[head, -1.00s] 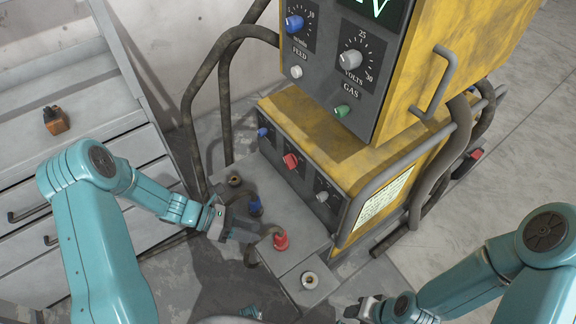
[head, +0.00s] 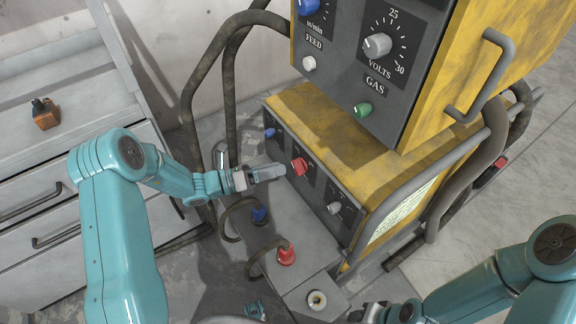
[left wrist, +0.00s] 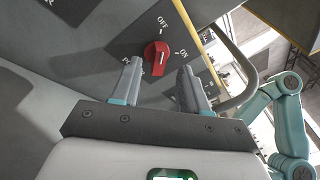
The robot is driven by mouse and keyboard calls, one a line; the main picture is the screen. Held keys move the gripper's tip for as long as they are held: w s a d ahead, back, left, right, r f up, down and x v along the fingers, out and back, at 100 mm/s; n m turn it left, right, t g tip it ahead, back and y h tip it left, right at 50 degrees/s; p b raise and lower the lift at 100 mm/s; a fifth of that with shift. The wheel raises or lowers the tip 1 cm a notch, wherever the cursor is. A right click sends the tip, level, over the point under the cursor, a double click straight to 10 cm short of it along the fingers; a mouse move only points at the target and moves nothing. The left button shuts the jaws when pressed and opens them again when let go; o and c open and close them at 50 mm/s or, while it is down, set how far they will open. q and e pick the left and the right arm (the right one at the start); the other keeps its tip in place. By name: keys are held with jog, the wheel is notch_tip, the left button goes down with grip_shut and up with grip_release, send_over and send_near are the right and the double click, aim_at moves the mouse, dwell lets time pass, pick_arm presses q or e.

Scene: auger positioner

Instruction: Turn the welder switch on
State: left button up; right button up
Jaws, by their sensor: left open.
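The welder switch is a red knob (head: 299,166) on the dark lower front panel of the yellow welder (head: 330,110). My left gripper (head: 283,171) is just left of the knob, its fingers pointing at it. In the left wrist view the red knob (left wrist: 157,54) shows ahead, between the open fingertips (left wrist: 160,68). OFF is printed above the knob and ON to its right; a power label is partly hidden by a finger. Contact with the knob is not visible. My right gripper (head: 366,312) is low at the bottom, away from the switch; its jaw opening is unclear.
Below the panel, a grey ledge holds a blue plug (head: 259,214) and a red plug (head: 286,254) with cables. A blue knob (head: 269,133) and a grey knob (head: 334,208) flank the switch. The upper control box (head: 400,60) overhangs. Grey drawers (head: 40,200) stand at left.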

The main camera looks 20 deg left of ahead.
aim_at(299, 166)
pick_arm(q)
jog(key=shift+x, duration=2.05)
grip_shut()
